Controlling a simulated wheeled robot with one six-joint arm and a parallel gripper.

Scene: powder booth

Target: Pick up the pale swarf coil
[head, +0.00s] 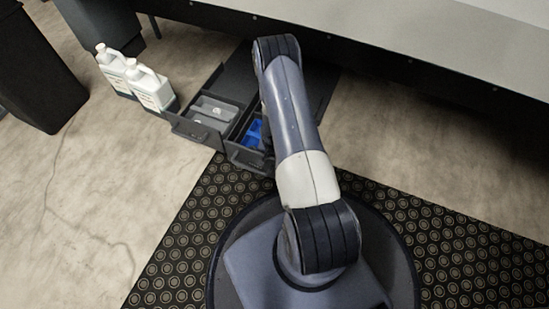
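I cannot make out a pale swarf coil for certain. Two small pale spots show in the left open drawer (189,129), on or in grey pieces (214,110), too small to identify. The right open drawer (244,158) holds something blue (254,133), partly hidden by my arm. My arm rises from my base and bends over at the top, beside the right drawer. My gripper is not seen; the arm hides whatever is behind it.
Two white jugs (150,88) (113,69) stand on the floor left of the drawers. A dark bin (38,70) stands at far left. A long grey bench (400,40) overhangs the back. A patterned mat (185,245) lies around my base.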

